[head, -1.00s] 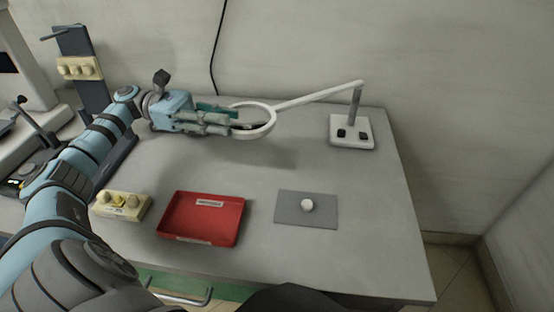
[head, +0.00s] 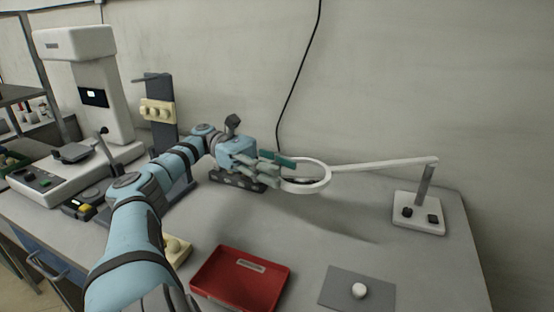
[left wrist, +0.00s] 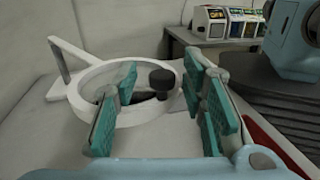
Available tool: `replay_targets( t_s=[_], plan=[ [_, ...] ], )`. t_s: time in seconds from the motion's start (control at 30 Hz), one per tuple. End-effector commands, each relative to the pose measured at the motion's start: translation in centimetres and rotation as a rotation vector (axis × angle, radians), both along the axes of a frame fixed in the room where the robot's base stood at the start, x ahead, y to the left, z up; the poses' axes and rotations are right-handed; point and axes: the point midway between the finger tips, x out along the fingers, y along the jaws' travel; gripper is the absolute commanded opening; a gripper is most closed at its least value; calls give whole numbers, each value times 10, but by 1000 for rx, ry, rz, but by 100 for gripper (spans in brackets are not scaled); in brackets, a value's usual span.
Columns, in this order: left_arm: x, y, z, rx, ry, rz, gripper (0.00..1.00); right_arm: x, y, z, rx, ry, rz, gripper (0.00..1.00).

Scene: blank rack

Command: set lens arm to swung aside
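The lens arm is a white ring (head: 326,178) on a long white bar (head: 385,165). The bar runs to a grey post on a white base (head: 418,226) at the right of the table. In the left wrist view the ring (left wrist: 84,92) lies just ahead of the fingers. A dark round knob (left wrist: 162,77) shows between the fingertips. My left gripper (head: 285,165) is at the ring's left edge; in the wrist view it (left wrist: 158,98) is open, teal pads apart. I cannot tell whether a pad touches the knob or ring. My right gripper is not seen.
A red tray (head: 216,285) and a grey mat (head: 335,287) with a white knob (head: 358,290) lie at the front. A dark holed block (head: 228,180) is under my left gripper. A dark stand (head: 160,85) and white machine (head: 75,42) stand left.

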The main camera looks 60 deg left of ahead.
Motion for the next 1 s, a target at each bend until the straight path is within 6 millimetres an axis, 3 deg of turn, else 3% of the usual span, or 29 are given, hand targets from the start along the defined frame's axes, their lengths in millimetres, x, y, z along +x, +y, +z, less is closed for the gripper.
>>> replay_targets(
  t_s=[0.23, 0.4, 0.6, 0.73, 1.0],
  plan=[
    [0, 0, 12, 0, -4, -3, 38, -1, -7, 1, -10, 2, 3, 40],
    [2, -1, 52, -1, -12, -4, 38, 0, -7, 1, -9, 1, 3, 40],
    [2, 0, 86, -3, -8, -4, 38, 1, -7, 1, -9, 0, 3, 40],
    [2, 0, 97, -2, -3, -4, 38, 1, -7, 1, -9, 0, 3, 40],
    [2, 0, 100, -1, 2, -2, 38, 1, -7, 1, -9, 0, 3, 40]
  ],
)
